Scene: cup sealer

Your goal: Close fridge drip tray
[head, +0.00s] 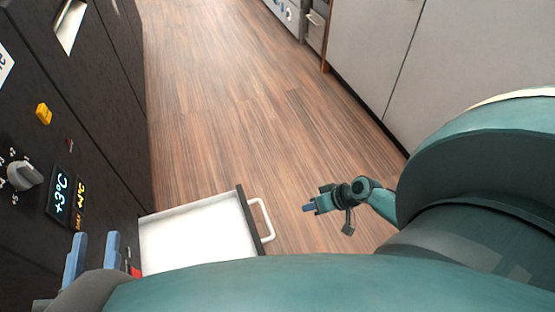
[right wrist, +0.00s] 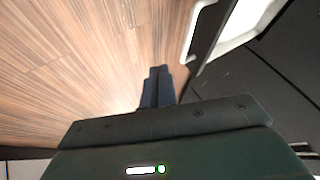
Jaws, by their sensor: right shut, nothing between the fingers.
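The drip tray (head: 190,232) is a white, shallow drawer pulled out from the bottom of the black fridge (head: 110,130). Its dark front edge carries a white handle (head: 266,222). In the right wrist view the handle (right wrist: 193,38) and part of the white tray interior (right wrist: 240,22) show at the upper right. My right gripper (head: 307,208) is shut and empty, to the right of the handle and apart from it; its fingers also show in the right wrist view (right wrist: 158,76). My left gripper (head: 93,252) is open at the fridge front, left of the tray. My body hides the tray's near side.
The fridge front has a grey knob (head: 25,175), lit displays (head: 60,195) and a yellow part (head: 43,113). Grey cabinets (head: 395,50) stand on the right. The wooden floor (head: 240,110) between them is clear.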

